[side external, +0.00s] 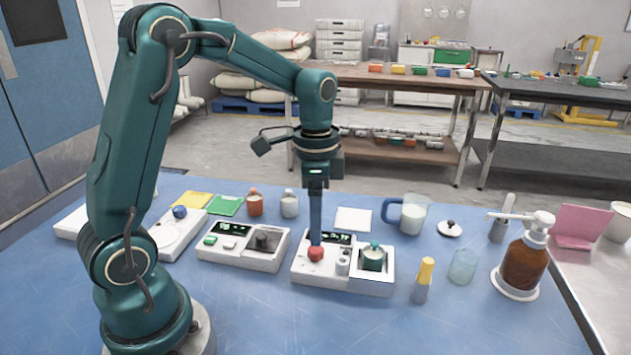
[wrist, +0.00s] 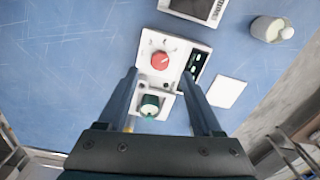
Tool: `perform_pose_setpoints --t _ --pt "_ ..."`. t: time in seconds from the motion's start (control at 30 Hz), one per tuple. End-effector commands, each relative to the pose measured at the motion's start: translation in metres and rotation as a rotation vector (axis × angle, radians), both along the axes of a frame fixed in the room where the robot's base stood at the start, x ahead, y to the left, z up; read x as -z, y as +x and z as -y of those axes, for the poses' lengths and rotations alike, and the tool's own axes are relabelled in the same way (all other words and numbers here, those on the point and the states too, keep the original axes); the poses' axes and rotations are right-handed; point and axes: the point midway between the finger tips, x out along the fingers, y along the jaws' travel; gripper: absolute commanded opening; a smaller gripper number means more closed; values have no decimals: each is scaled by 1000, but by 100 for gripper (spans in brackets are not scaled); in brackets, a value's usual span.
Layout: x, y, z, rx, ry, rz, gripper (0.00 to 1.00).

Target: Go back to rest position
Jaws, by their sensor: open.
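The bean grinder is a white unit (side external: 335,281) on the blue table, with a red knob (side external: 316,254), a small dark display and a green-lidded canister (side external: 373,257). My gripper (side external: 316,238) points straight down over its left part, with the fingertips at or just above the red knob. In the wrist view my gripper (wrist: 161,76) is open and empty, its fingers well apart. The red knob (wrist: 159,61) shows between and slightly beyond the tips. The canister (wrist: 150,105) lies between the fingers in that view. I cannot tell whether a finger touches the knob.
A second white unit with a display (side external: 240,250) stands close on the left. The blue table in front is clear.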

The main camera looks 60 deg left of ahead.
Motion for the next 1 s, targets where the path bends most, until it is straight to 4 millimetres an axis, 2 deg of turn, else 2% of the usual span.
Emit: perform_pose_setpoints --t 0.13,0.23,0.4,0.5,0.73,0.9,1.0 --pt "-21 2 7 26 16 70 67" --pt "-43 -6 17 47 28 137 67" --pt "-73 -33 36 -1 31 264 67" --pt "-83 -52 45 -62 17 332 67" --pt "-86 -95 61 -258 -53 461 67" --pt "-72 -117 65 -438 -117 493 67" --pt "-63 -122 65 -534 -136 471 67"
